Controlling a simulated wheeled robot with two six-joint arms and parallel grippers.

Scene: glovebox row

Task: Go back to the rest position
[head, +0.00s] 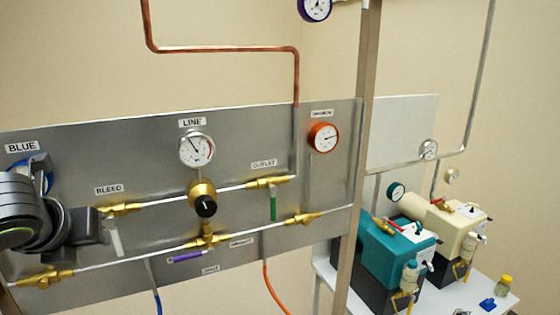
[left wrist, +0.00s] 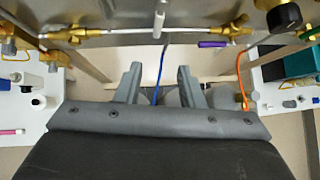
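My left gripper (left wrist: 160,90) is open in the left wrist view, with its two grey fingers apart and nothing between them. In the head view my left arm comes in at the left edge, in front of the steel panel (head: 150,160), and hides part of the blue gauge there. The fingertips cannot be made out clearly in the head view. The white valve handle (head: 116,240) under the BLEED label hangs down just right of my left arm; it also shows in the left wrist view (left wrist: 158,20), apart from the fingers. My right gripper is not in view.
The panel carries a LINE gauge (head: 196,150), a brass regulator with black knob (head: 205,207), a green handle (head: 273,205), a purple handle (head: 187,257) and an orange gauge (head: 324,137). A metal post (head: 362,170) stands right of it. Teal (head: 397,250) and cream pumps stand on a white table.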

